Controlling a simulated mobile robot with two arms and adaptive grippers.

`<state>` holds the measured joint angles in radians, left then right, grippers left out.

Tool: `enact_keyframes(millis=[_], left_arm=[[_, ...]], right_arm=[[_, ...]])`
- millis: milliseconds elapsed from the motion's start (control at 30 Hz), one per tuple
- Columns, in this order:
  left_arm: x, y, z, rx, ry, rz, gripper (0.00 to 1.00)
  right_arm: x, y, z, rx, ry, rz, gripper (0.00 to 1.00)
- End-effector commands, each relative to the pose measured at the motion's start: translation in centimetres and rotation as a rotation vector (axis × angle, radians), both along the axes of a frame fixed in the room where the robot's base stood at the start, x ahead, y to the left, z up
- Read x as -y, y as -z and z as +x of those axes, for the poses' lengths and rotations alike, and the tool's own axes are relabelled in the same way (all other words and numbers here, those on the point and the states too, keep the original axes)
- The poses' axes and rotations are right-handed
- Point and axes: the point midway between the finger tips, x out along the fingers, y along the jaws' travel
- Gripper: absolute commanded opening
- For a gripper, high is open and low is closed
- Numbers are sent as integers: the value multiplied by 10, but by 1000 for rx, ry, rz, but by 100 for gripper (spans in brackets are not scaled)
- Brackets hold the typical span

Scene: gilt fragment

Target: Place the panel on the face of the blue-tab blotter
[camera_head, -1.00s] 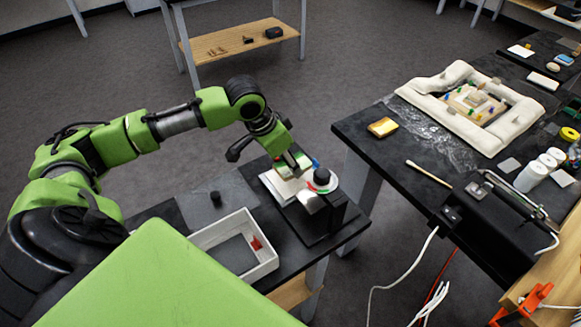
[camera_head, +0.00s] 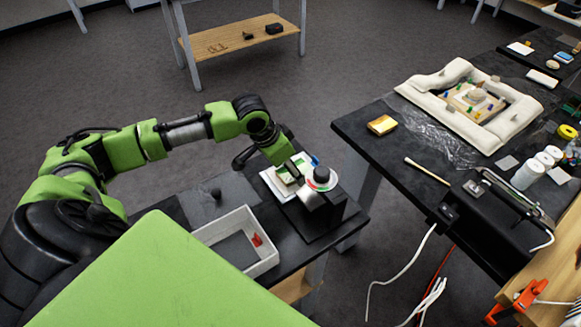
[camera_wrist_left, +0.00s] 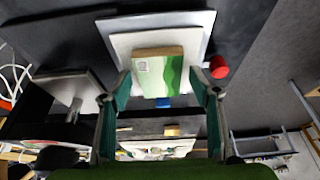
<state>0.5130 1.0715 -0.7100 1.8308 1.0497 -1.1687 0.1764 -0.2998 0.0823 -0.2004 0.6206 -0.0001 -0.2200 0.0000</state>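The panel (camera_wrist_left: 160,74), a small block with green waves, a pale label and a wooden edge, appears to lie on the white blotter (camera_wrist_left: 122,42) in the left wrist view. A blue tab (camera_wrist_left: 163,101) shows at the blotter's edge. In the head view the panel (camera_head: 292,172) shows by the fingers, with the blotter (camera_head: 270,180) and blue tab (camera_head: 314,160) around it. My left gripper (camera_wrist_left: 159,82) is open, its teal fingers on either side of the panel with small gaps; it also shows in the head view (camera_head: 288,168). My right gripper is not in view.
A round dial with a black knob (camera_head: 321,174) stands close right of the blotter. A white open box (camera_head: 272,262) with a red piece is in front. A red cylinder (camera_wrist_left: 219,67) lies beside the blotter. Another black table (camera_head: 380,155) stands right, across a floor gap.

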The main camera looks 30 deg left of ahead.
Motion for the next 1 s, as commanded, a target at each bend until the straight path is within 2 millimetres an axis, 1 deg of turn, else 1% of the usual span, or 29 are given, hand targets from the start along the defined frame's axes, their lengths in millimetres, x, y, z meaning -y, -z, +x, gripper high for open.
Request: enact_keyframes(millis=[167,267,367,600,700,833,1000], left_arm=[[0,-2,0,1,0,0,56],[-1,-10,-2,3,1,0,56],[-4,-25,-8,4,0,1,56],[-12,-74,-26,5,-1,2,56],[-15,-90,-33,3,0,2,56],[-17,-105,-39,1,-2,1,56],[-17,-114,-42,1,0,-1,56]], right_arm=[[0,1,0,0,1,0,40],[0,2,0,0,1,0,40],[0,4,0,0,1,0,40],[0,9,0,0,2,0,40],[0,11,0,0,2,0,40],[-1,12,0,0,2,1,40],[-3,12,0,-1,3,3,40]])
